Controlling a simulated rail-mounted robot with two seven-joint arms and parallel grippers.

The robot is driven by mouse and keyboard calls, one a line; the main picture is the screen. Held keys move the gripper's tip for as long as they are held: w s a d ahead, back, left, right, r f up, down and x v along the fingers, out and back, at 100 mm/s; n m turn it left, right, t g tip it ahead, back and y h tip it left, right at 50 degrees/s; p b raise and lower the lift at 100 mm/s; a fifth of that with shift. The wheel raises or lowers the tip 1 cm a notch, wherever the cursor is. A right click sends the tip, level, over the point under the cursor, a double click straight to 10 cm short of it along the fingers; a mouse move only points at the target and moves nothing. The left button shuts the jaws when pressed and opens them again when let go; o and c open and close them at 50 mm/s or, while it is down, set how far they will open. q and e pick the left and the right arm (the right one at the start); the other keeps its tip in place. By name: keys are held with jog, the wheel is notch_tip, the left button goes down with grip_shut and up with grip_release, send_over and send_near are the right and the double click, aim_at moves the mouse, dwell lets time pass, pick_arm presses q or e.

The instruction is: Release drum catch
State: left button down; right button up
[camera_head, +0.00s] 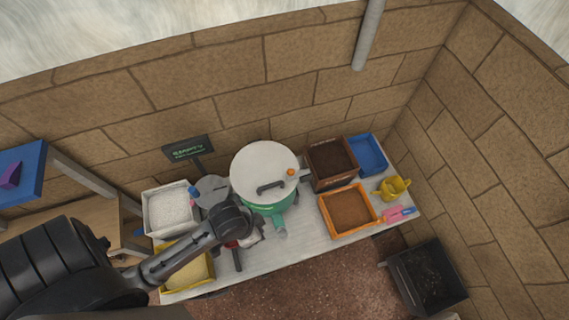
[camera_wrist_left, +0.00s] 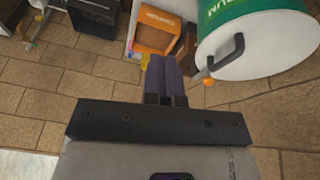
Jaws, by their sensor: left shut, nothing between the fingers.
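The drum (camera_head: 262,162) stands on the bench with a green body, a pale round lid and a dark handle (camera_head: 271,187). An orange catch (camera_head: 291,172) sits at the right of the lid. In the left wrist view, which is upside down, the drum (camera_wrist_left: 270,52) is at the right, with its handle (camera_wrist_left: 228,55) and the orange catch (camera_wrist_left: 208,82). My left gripper (camera_wrist_left: 166,68) is shut and empty, left of the catch in that picture; I see no contact. In the head view my left arm reaches the drum's front left; its fingertips are hard to make out. My right gripper is not in view.
A brown tray (camera_head: 311,171), orange tray (camera_head: 337,233) and blue tray (camera_head: 379,169) stand right of the drum, with a yellow watering can (camera_head: 393,188). White (camera_head: 148,218) and yellow (camera_head: 165,298) trays are left. A dark bin (camera_head: 455,250) is at the lower right.

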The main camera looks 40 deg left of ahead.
pick_arm(q)
jog(key=w+a+f+m+g+h+b, duration=0.1)
jog(key=w+a+f+m+b, duration=0.15)
jog(key=w+f, duration=0.4)
jog(key=w+a+r+n+h+b, duration=0.1)
jog(key=w+a+r, duration=0.2)
jog(key=w+a, duration=0.6)
jog(key=w+a+r+n+h+b, duration=0.1)
jog(key=w+a+r+h+b, duration=0.1)
jog(key=w+a, duration=0.6)
jog(key=shift+w+a+r, duration=0.35)
jog(key=shift+a+r, duration=0.25)
jog(key=shift+a, duration=0.05)
jog(key=p+x, duration=0.2)
jog(key=x, duration=0.7)
jog(key=shift+w+d+f, duration=0.15)
jog(key=shift+w+d, duration=0.05)
jog(key=shift+d, duration=0.15)
jog(key=shift+s+d+f+p, duration=0.1)
jog(key=shift+s+d+p, duration=0.05)
jog(key=shift+d+p, duration=0.3)
jog(key=shift+s+d+f+p, duration=0.15)
jog(key=shift+d+p, duration=0.15)
jog(key=shift+d, duration=0.25)
jog(key=shift+s+d+f+p, duration=0.1)
jog(key=shift+d+f+p, duration=0.1)
jog(key=shift+d, duration=0.2)
jog(key=shift+s+d+f+p, duration=0.1)
jog(key=shift+s+d+p, duration=0.05)
jog(key=shift+d, duration=0.35)
